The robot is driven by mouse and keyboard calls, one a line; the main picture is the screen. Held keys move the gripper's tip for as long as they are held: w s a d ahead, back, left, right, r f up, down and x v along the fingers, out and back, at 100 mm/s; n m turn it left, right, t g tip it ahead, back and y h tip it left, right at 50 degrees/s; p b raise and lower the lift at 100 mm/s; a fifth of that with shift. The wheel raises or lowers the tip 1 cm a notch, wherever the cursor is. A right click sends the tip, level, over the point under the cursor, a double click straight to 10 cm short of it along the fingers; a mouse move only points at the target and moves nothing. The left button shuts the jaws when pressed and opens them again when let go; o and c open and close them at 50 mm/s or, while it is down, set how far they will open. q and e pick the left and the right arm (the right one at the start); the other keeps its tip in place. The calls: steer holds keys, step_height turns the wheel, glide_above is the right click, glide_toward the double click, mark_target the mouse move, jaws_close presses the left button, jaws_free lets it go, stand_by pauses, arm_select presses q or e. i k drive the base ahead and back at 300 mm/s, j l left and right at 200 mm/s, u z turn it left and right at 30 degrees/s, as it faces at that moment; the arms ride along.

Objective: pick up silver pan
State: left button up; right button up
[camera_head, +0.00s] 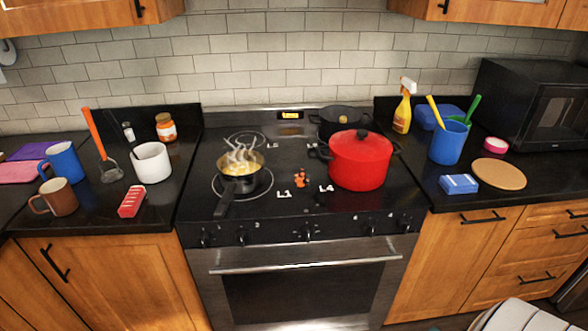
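A small steaming pan (239,183) sits on the front left burner of the stove. Its handle (224,203) is black and points toward the stove's front edge. Its side looks dark, and its inside looks yellowish under pale steam; I cannot clearly tell a silver surface. No other pan that looks plainly silver is in view. Neither of my grippers is in view.
A red lidded pot (358,165) stands right of the pan, with a black pot (340,119) behind it. A small orange-brown figure (301,177) stands between. Mugs and a red box (132,201) crowd the left counter. White rounded shapes (520,317) show at bottom right.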

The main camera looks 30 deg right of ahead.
mark_target(250, 182)
steer(key=z, duration=0.7)
